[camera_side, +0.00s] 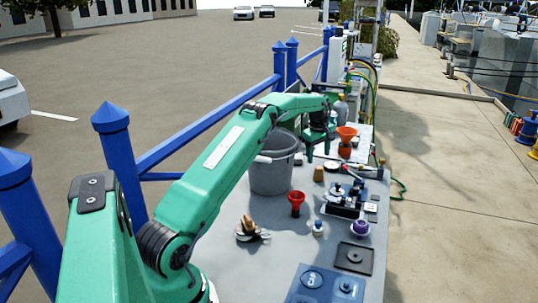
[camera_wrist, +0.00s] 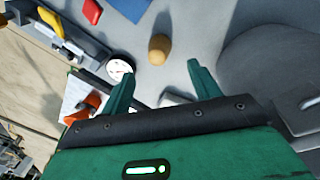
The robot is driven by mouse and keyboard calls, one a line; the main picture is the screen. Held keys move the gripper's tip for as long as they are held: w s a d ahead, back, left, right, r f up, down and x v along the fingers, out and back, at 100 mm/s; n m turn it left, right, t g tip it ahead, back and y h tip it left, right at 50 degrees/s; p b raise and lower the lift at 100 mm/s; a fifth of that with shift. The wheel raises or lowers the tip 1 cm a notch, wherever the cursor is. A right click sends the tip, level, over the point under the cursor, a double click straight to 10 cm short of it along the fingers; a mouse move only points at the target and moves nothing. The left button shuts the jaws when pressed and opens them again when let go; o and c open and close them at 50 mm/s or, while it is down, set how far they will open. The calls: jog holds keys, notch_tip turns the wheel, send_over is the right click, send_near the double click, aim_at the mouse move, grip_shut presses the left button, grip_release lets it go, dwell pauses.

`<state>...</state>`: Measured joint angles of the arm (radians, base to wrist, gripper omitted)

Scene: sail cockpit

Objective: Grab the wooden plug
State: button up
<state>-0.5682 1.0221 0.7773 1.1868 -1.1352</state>
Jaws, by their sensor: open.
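The wooden plug (camera_wrist: 159,48) is a small tan, rounded piece on the grey table in the wrist view. It lies just beyond my open fingertips, roughly centred between them and not held. In the side view, a small tan plug-like piece (camera_side: 319,173) stands on the table to the right of the bucket. My gripper (camera_side: 318,153) points down above the table there, a little behind that piece. In the wrist view the two green fingers of my gripper (camera_wrist: 160,73) are spread apart with nothing between them.
A grey bucket (camera_side: 271,170) stands close to the left of my gripper. An orange funnel (camera_side: 346,135) stands behind to the right, and a red funnel (camera_side: 297,199) nearer the camera. A round white dial (camera_wrist: 119,68) is near my left finger in the wrist view.

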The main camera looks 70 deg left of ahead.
aim_at(318, 167)
jog(key=shift+w+a+f, duration=0.1)
jog(key=shift+w+f, duration=0.1)
jog(key=shift+f, duration=1.1)
jog(key=shift+w+a+f, duration=0.15)
jog(key=shift+w+f, duration=0.05)
jog(key=shift+f, duration=1.1)
jog(key=shift+w+a+f, duration=0.15)
jog(key=shift+f, duration=1.1)
jog(key=shift+c, duration=0.2)
jog(key=c, duration=1)
